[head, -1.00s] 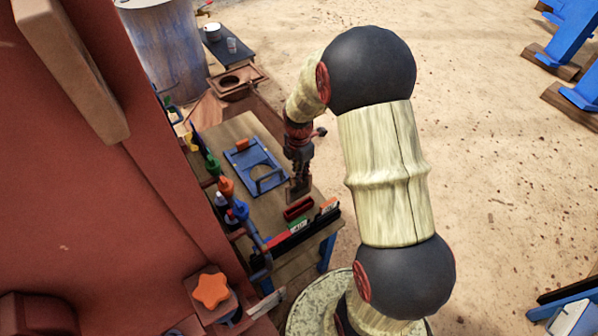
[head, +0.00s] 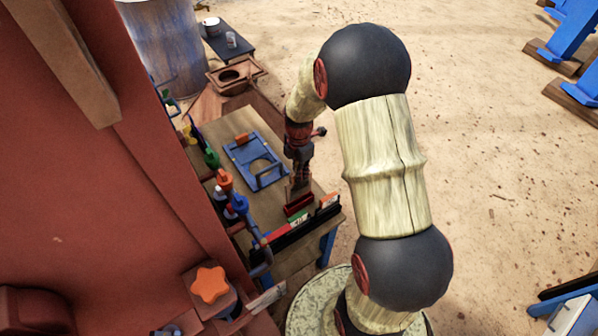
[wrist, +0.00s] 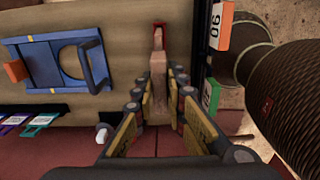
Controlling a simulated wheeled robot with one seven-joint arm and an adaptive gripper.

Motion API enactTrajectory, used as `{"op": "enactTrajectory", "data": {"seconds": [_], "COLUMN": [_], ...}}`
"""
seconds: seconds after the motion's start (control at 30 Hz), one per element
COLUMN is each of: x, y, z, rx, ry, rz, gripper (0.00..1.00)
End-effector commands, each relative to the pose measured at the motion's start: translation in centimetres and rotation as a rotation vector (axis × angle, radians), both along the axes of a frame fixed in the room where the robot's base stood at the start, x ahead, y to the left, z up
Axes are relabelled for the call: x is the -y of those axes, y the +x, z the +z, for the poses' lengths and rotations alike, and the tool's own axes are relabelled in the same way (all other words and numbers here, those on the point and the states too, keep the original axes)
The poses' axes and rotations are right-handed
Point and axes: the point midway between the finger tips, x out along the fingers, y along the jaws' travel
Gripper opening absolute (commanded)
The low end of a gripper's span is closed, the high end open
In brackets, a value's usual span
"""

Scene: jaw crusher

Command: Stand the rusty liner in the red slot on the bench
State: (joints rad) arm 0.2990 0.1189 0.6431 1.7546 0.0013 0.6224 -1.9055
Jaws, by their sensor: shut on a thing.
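My gripper (wrist: 159,95) is shut on the rusty liner (wrist: 158,72), a narrow brown plate between the fingers. In the head view the gripper (head: 300,172) points down over the near right part of the bench (head: 235,130), with the liner (head: 299,190) below it. The red slot (head: 298,206) is on the bench near its front edge. The liner's lower end appears right above or at the slot's far side; I cannot tell whether it has entered.
A blue frame (head: 256,162) with a handle lies left of the gripper. A dark rack (head: 300,224) with coloured tags borders the slot. Several coloured-topped items (head: 225,182) line the bench's left side by the red machine wall (head: 90,200).

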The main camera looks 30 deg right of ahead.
Motion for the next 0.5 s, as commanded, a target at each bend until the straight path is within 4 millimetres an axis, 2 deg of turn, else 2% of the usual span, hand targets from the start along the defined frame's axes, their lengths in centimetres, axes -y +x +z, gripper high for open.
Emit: {"op": "enactTrajectory", "data": {"seconds": [0.5], "x": [0.0], "y": [0.1], "z": [-1.4], "rx": [0.002], "ry": [-0.001], "rz": [0.000], "gripper": [0.00]}}
